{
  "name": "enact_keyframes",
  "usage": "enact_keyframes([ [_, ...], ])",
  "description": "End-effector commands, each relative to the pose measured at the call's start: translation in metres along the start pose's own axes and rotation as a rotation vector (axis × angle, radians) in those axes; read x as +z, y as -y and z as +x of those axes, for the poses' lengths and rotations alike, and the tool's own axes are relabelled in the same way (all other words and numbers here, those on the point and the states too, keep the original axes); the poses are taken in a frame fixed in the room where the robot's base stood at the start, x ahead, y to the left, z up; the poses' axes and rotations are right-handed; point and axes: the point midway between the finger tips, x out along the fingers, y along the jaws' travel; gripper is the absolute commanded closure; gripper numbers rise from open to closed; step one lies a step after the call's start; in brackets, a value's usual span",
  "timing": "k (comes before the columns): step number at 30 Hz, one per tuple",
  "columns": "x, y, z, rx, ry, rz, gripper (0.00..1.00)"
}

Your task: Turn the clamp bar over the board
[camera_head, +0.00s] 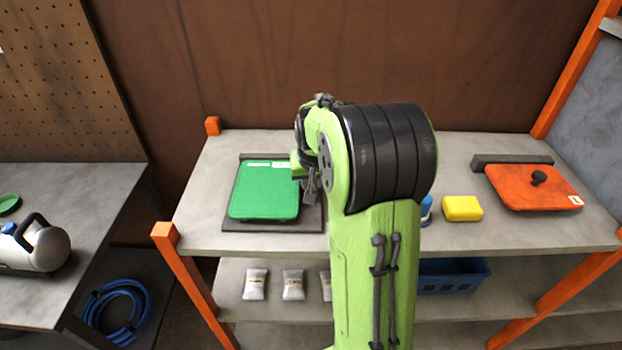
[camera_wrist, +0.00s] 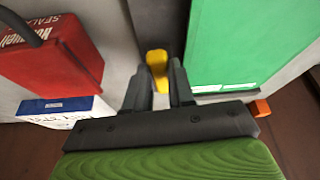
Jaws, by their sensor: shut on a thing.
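A green board (camera_head: 265,192) lies on a dark base plate (camera_head: 270,227) on the left part of the shelf top. The board also shows at the right of the wrist view (camera_wrist: 235,45). My gripper (camera_head: 311,192) is at the board's right edge. In the wrist view my gripper (camera_wrist: 160,80) is shut on a yellow piece (camera_wrist: 157,62), which stands beside the board, apart from it in that view. This yellow piece seems to be the clamp bar or its end. My fingers hide part of it, and my arm hides the area in the head view.
A red box (camera_wrist: 55,60) and a white-and-blue box (camera_wrist: 60,110) stand left of my gripper in the wrist view. A yellow block (camera_head: 462,208) and an orange lidded plate (camera_head: 530,190) lie further right. Front shelf space left of the board is clear.

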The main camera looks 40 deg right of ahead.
Motion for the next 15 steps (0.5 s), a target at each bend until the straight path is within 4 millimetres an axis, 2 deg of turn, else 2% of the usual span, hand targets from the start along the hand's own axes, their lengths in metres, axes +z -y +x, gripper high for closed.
enact_keyframes([
  [15, -0.0028, -0.0099, 0.0, -0.176, -0.001, -0.424, 1.0],
])
